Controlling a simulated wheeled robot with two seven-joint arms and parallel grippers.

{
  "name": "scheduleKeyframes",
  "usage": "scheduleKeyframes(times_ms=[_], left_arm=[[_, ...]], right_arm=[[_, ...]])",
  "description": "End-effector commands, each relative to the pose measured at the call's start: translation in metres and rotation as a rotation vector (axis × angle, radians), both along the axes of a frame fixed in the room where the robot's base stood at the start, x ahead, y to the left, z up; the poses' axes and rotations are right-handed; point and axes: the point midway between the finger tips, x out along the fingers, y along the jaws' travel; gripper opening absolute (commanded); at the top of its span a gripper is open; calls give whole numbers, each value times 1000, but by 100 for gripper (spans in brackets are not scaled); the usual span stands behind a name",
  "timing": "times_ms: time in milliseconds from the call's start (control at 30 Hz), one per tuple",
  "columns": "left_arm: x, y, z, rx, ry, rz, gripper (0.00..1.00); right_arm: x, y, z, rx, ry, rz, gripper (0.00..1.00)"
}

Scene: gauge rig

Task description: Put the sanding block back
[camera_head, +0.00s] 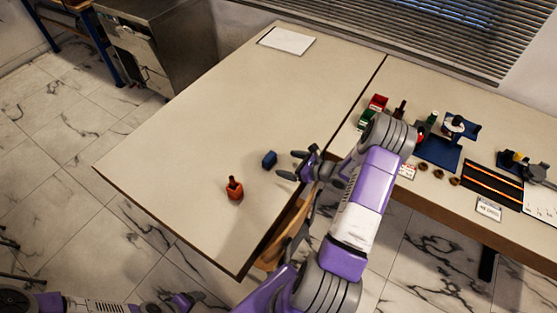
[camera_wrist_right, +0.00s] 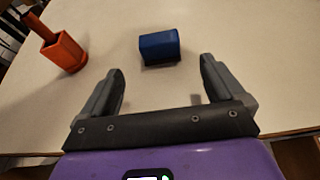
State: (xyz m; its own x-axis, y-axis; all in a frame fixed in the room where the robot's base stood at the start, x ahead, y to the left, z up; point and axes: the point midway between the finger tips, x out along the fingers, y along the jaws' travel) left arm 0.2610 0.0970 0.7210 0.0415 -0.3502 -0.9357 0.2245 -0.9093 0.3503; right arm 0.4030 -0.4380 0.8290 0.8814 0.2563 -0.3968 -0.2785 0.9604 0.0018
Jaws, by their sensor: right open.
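A small blue block (camera_head: 269,159), which looks like the sanding block, lies on the light tabletop (camera_head: 200,140). My right gripper (camera_head: 288,165) is open just to the right of it in the head view, with its fingers pointing toward it. In the right wrist view the blue block (camera_wrist_right: 160,47) sits just beyond the two spread fingertips, roughly between them and not held.
An orange holder (camera_head: 235,188) with a dark-handled thing in it stands near the block; it also shows in the wrist view (camera_wrist_right: 64,53). The second table at right holds red and green bins (camera_head: 376,103), a blue mat (camera_head: 437,152) and a black-orange tray (camera_head: 492,185). The table's left is clear.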

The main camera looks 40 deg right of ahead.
Motion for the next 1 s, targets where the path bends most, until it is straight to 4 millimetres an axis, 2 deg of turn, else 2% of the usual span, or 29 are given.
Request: scheduleKeyframes(times_ms=[100, 300, 867, 1000], left_arm=[[0, 0, 3, 0, 0, 0, 78], [0, 0, 4, 0, 0, 0, 78], [0, 0, 4, 0, 0, 0, 78], [0, 0, 12, 0, 0, 0, 78]], right_arm=[[-18, -6, 8, 0, 1, -2, 96], [-30, -9, 14, 0, 0, 0, 96], [-31, -9, 14, 1, -1, 1, 96], [-31, -9, 22, 1, -1, 1, 96]])
